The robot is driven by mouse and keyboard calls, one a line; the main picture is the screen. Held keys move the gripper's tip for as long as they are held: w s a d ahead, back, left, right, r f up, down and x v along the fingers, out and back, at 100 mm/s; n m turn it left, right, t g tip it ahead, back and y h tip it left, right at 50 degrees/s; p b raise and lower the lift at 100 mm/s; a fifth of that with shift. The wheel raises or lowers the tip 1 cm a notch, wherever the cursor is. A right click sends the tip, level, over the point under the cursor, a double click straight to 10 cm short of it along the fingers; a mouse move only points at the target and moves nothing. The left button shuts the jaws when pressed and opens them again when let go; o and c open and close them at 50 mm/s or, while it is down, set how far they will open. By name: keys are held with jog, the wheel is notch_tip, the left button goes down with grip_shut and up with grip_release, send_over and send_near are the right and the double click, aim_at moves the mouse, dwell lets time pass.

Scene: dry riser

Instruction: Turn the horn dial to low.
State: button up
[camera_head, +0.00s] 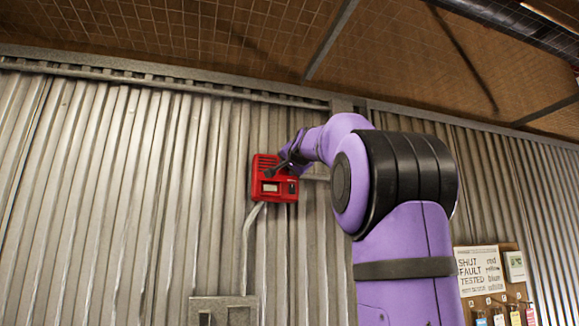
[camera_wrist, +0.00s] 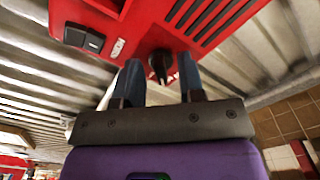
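The horn unit is a red box (camera_head: 265,190) on the corrugated metal wall; its red face (camera_wrist: 140,28) fills the top of the wrist view. The horn dial (camera_wrist: 160,66) is a small black knob on that face, near the slotted grille. I cannot read its setting. In the head view my gripper and arm cover the dial area. My gripper (camera_wrist: 159,78) is open, with one dark finger on each side of the dial. Gaps show between the knob and both fingers. In the head view my gripper (camera_head: 288,162) is at the box's upper right.
A black rocker switch (camera_wrist: 84,38) and a small pale label (camera_wrist: 117,47) are on the same face. A grey conduit (camera_head: 248,240) runs down from the box to a grey panel (camera_head: 224,310). A board with tags (camera_head: 512,290) hangs at the lower right.

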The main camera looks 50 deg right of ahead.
grip_shut()
jog(key=shift+n, duration=0.3)
jog(key=shift+d+f+n, duration=0.1)
jog(key=shift+d+n, duration=0.05)
jog(key=shift+n, duration=3.95)
